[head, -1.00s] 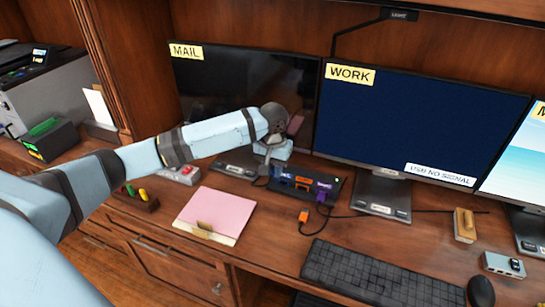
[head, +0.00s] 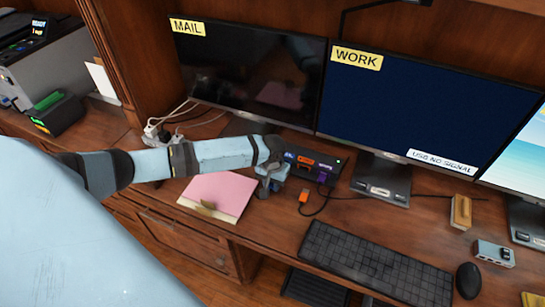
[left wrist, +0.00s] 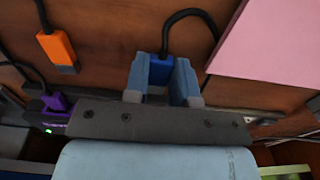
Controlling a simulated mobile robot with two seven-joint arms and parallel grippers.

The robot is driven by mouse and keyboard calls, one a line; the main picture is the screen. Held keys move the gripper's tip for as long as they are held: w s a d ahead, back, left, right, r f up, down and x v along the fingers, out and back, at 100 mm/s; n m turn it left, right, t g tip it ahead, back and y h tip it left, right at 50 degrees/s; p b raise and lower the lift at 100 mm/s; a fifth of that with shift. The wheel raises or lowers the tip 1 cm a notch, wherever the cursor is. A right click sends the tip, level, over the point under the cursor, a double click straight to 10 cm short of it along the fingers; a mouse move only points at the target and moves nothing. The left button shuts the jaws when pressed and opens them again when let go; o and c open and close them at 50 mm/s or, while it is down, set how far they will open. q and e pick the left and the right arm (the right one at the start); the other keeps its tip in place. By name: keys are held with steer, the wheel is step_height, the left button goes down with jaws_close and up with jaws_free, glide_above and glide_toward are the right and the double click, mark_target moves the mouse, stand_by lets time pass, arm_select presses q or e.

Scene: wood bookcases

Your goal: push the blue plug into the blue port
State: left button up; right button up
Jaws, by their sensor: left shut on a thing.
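My left gripper (head: 270,186) is shut on the blue plug (left wrist: 160,70), which sits between its two fingers in the left wrist view, with a black cable leading off it. In the head view the gripper is low over the desk, just in front and left of the dark hub (head: 330,166). The hub has blue, orange and purple markings, with the blue one (head: 289,157) at its left end. The blue port opening cannot be made out, and my gripper and wrist partly cover that end. My right gripper is not in view.
A purple plug (head: 322,178) is at the hub's front. A loose orange plug (head: 303,195) lies before it. A pink folder (head: 220,193) lies left of my gripper. The keyboard (head: 375,265) is in front, right. Monitors (head: 415,105) stand behind.

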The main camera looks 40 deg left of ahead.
arm_select(q)
steer(key=shift+w+a+b, duration=0.2)
steer(key=shift+w, duration=0.65)
steer(key=shift+w+a+b, duration=0.2)
steer(key=shift+w, duration=0.65)
steer(key=shift+w+a, duration=0.15)
steer(key=shift+w, duration=0.45)
steer(key=shift+w+a, duration=0.15)
steer(key=shift+w, duration=0.4)
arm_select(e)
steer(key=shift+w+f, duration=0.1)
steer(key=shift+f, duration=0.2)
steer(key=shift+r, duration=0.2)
arm_select(q)
steer(key=shift+r+p, duration=0.1)
steer(key=shift+p, duration=0.4)
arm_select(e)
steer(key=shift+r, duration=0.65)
arm_select(q)
steer(key=shift+p, duration=0.3)
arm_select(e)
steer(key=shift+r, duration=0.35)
arm_select(q)
steer(key=shift+p, duration=0.5)
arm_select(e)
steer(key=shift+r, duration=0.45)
